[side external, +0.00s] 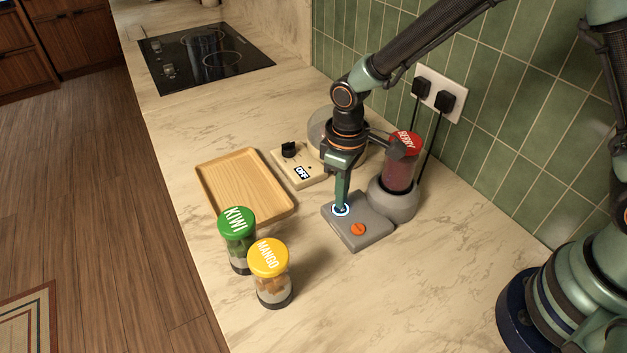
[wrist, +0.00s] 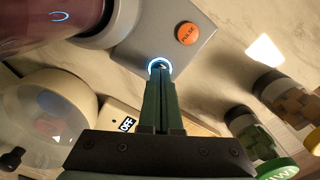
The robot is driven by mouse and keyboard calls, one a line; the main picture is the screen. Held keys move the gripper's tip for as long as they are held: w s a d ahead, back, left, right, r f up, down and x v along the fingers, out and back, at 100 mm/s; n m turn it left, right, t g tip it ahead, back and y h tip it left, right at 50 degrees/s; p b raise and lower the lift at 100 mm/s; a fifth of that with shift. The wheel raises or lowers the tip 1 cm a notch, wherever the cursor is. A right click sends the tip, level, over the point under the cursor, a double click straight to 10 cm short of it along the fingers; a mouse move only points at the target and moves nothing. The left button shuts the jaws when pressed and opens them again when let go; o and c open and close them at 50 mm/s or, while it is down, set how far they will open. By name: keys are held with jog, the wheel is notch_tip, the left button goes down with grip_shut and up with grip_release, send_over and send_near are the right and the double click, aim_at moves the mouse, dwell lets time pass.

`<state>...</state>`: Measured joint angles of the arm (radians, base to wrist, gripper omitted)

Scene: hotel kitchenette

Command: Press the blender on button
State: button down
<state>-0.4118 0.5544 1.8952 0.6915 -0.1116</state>
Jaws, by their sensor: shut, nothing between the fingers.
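The blender base (side external: 393,200) is grey and holds a red-lidded jar marked BERRY (side external: 402,165). Its grey control panel (side external: 362,238) lies in front, with a blue-white lit ring button (side external: 341,210) and an orange button (side external: 358,229). In the wrist view the orange button (wrist: 187,34) reads PULSE, and the lit ring (wrist: 159,65) shows at my fingertips. My gripper (side external: 340,207) is shut and empty, pointing down with its tips over the lit button, which they partly hide. They look at or very near its surface; I cannot tell whether it is pressed.
A wooden tray (side external: 288,214) lies to the left. KIWI (side external: 237,223) and MANGO (side external: 268,258) jars stand in front. A beige box with a black knob (side external: 289,150) reads OFF, beside a clear-domed appliance (side external: 320,127). A wall outlet (side external: 440,95) holds two plugs.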

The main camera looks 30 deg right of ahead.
jog(key=shift+f, duration=0.55)
dwell(0.5)
jog(key=shift+r, duration=2.5)
jog(key=shift+d+r, duration=0.15)
jog(key=shift+r, duration=0.1)
jog(key=s+d+r+m+t, duration=0.2)
jog(key=s+d+r+m, duration=0.1)
jog(key=d+r, duration=0.5)
jog(key=s+d+r+m+t, duration=0.3)
jog(key=s+d+r, duration=0.2)
jog(key=d+r, duration=0.3)
jog(key=shift+s+r+t, duration=0.3)
jog(key=shift+s, duration=0.1)
